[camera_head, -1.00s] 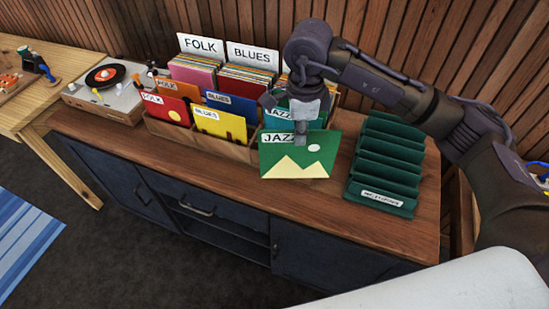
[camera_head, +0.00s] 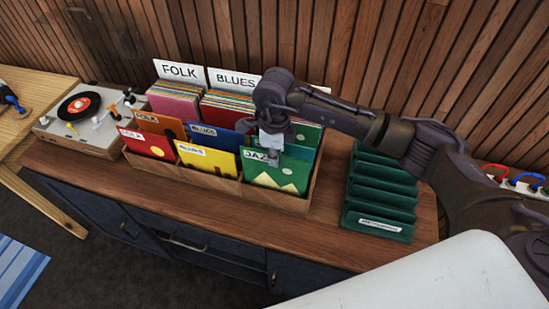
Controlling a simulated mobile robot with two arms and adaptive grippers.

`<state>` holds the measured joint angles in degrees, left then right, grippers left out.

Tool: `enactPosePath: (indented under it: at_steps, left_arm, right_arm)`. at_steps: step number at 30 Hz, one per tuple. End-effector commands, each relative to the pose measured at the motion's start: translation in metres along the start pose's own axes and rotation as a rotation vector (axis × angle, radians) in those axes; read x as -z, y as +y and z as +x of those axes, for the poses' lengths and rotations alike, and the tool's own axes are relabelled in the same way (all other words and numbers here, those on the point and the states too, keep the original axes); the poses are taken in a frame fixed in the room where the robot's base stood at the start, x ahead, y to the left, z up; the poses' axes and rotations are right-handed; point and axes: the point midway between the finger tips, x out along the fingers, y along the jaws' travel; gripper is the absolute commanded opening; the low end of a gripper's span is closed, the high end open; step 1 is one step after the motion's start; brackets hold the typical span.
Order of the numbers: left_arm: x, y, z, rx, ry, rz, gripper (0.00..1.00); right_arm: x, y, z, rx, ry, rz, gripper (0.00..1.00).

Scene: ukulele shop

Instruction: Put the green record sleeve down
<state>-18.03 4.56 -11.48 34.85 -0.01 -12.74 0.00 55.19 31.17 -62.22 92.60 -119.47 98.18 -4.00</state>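The green record sleeve (camera_head: 277,178), with a JAZZ label and pale yellow mountain shapes, stands in the front right compartment of the wooden record crate (camera_head: 220,187). It leans back slightly, and its lower edge is hidden behind the crate's front wall. My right gripper (camera_head: 272,156) is at the sleeve's top edge, shut on it, with one finger showing in front and covering part of the label. Another green sleeve (camera_head: 306,134) stands behind it, partly hidden by the gripper. My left gripper is not in view.
Red and yellow sleeves fill the front compartments to the left, with FOLK and BLUES dividers behind. A green slotted rack (camera_head: 381,190) stands right of the crate. A record player (camera_head: 82,118) is at the left. The counter's front strip (camera_head: 235,219) is clear.

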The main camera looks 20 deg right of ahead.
Motion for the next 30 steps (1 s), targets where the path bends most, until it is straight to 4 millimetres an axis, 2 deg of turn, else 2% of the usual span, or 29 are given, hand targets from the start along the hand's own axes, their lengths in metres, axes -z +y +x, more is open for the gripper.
enactPosePath:
  at_steps: [3,6,18,28,30]
  left_arm:
    - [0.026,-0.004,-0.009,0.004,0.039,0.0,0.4]
    - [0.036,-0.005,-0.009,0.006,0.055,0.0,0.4]
    - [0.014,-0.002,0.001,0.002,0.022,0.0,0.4]
    - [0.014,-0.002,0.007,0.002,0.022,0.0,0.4]
    - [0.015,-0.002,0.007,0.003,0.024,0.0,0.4]
  right_arm:
    - [0.001,0.001,0.015,-0.003,0.003,0.001,0.0]
    - [0.0,0.0,0.019,0.0,0.0,0.0,0.0]
    - [0.0,0.0,0.026,0.0,0.0,0.0,0.0]
    - [0.0,0.0,0.03,0.0,0.0,0.0,0.0]
    - [0.0,0.0,0.03,0.0,0.0,0.0,0.14]
